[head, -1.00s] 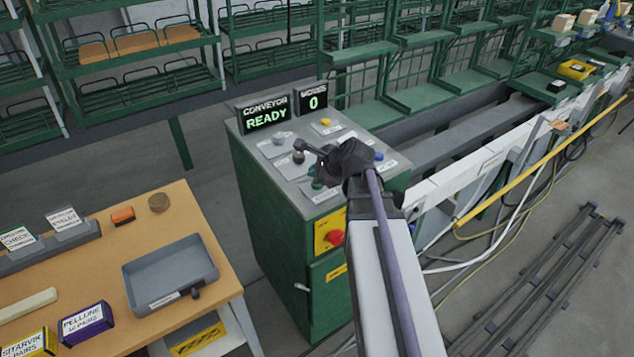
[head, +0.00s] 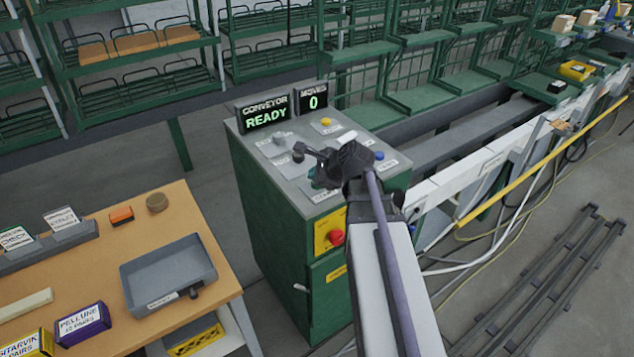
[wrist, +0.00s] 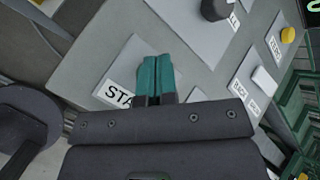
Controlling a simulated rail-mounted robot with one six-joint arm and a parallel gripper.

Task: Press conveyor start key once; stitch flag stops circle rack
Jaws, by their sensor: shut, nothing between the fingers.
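The conveyor control panel (head: 268,148) is the grey sloping top of a green cabinet. Its display (head: 265,114) reads CONVEYOR READY, and the MOVES display (head: 313,97) reads 0. In the wrist view my gripper (wrist: 155,60) has its two teal fingertips side by side, shut and empty, over the panel. A white label (wrist: 118,92) beginning "STA" lies beside and partly behind the fingers. The start key itself is not visible; the fingers cover that spot. I cannot tell whether the tips touch it. In the head view my gripper (head: 318,180) is over the panel's near edge, its tips hardly visible.
A dark knob (wrist: 214,8) and a yellow button (head: 326,122) are on the panel. A blue button (head: 379,155) is at its right. A red stop button (head: 336,237) is on the cabinet front. A wooden table with a grey tray (head: 125,280) stands left. Green racks (head: 420,95) stand behind.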

